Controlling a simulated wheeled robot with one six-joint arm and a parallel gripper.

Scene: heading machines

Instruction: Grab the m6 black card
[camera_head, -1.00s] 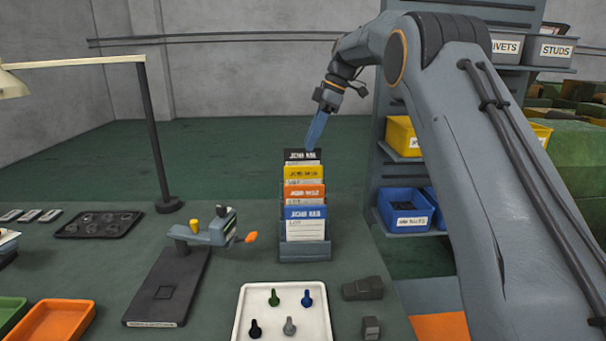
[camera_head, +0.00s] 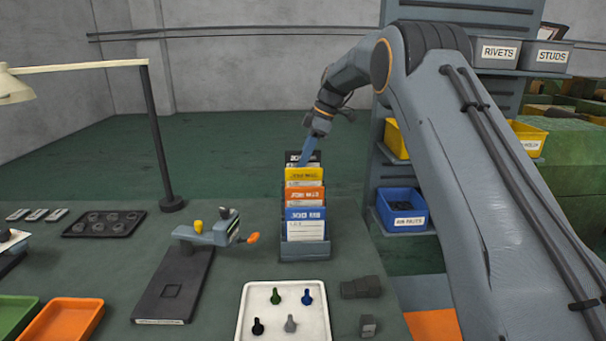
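The black card (camera_head: 293,157) stands at the back of a grey card rack (camera_head: 305,253) on the table. In front of it in the rack stand a yellow card (camera_head: 304,174), an orange card (camera_head: 304,194) and a blue card (camera_head: 304,214). My gripper (camera_head: 306,157) points down at the top of the black card. Its blue finger overlaps the card's right part and partly hides its label. The fingers are seen edge-on, so I cannot tell whether they are open or shut, or whether they touch the card.
A white tray (camera_head: 245,313) with several coloured pieces lies in front of the rack. A small bench device (camera_head: 210,233) stands to the left, with a lamp post (camera_head: 158,140) behind it. Shelves with bins (camera_head: 401,208) stand at the right.

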